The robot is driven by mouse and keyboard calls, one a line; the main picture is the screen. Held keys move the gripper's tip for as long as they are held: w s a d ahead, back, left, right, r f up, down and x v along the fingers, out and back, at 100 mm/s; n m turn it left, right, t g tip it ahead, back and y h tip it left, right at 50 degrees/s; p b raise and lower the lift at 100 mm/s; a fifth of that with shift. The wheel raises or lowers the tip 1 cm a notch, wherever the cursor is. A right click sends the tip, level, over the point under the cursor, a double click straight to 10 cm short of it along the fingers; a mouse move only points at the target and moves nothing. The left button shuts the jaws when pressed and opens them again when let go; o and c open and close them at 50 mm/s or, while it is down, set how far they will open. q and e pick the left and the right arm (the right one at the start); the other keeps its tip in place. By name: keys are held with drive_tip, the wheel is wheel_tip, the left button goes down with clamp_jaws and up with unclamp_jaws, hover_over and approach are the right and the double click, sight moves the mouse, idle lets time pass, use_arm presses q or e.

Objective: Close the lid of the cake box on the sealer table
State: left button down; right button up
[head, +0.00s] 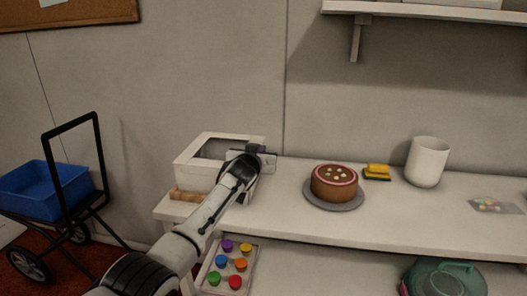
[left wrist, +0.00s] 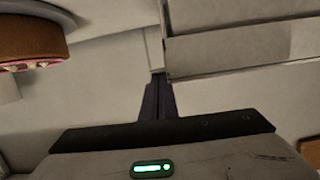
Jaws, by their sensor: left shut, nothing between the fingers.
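The white cake box (head: 192,176) stands at the left end of the white table. Its lid, a white frame around a window (head: 222,147), lies over the top and looks about level; whether it is fully down cannot be told. My left gripper (head: 262,152) is at the box's right side, and my forearm hides the box's front right corner. In the left wrist view my gripper's dark fingers (left wrist: 158,98) are together and empty, beside the box's pale wall (left wrist: 240,48). Contact cannot be told. My right gripper is out of view.
A chocolate cake (head: 334,182) on a grey turntable (head: 350,206) stands right of the box. A yellow sponge (head: 377,171) and a white canister (head: 427,162) are further right. A tray of coloured pots (head: 230,266) is below. A blue cart (head: 45,190) stands left.

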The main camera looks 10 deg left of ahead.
use_arm(q)
drive_tip(key=shift+a+f, duration=0.1)
drive_tip(key=shift+f, duration=0.35)
drive_tip(key=shift+s, duration=0.1)
